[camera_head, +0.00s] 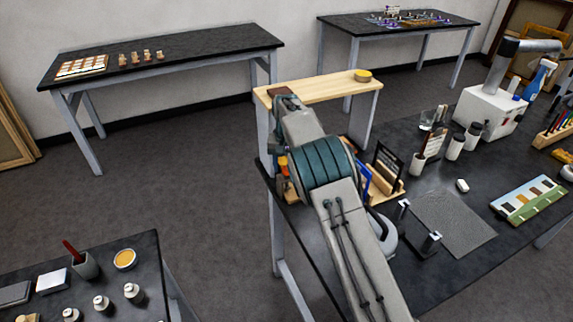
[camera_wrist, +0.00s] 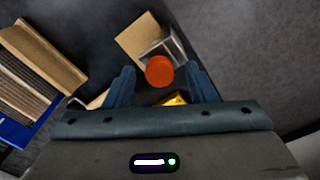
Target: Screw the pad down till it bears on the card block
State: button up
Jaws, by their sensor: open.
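My gripper (camera_wrist: 160,72) is open in the wrist view, its two blue fingers spread. A round orange-red knob (camera_wrist: 159,70) lies in the picture between the fingertips, apart from both; I cannot tell the height gap. Beside and below the knob is a grey metal frame (camera_wrist: 172,46). A tan block or board (camera_wrist: 136,36) shows behind it; I cannot tell whether it is the card block. The pad is hidden from above, so its contact cannot be seen. In the head view an orange piece (camera_head: 283,161) shows left of my arm; the fingers are not clearly seen there.
A yellow thing (camera_wrist: 175,100) lies close to the knob. A wooden rack with a blue item (camera_wrist: 14,132) stands at left in the wrist view. A pale wooden shelf (camera_head: 325,88) rises behind my arm. The dark worktable (camera_head: 385,135) carries jars, tools and a grey mat (camera_head: 452,222).

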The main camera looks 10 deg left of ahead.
jog(key=shift+c, duration=0.2)
jog(key=c, duration=0.9)
jog(key=m, duration=0.9)
jog(key=shift+r, duration=0.1)
jog(key=m+p, duration=0.1)
jog(key=m, duration=1.2)
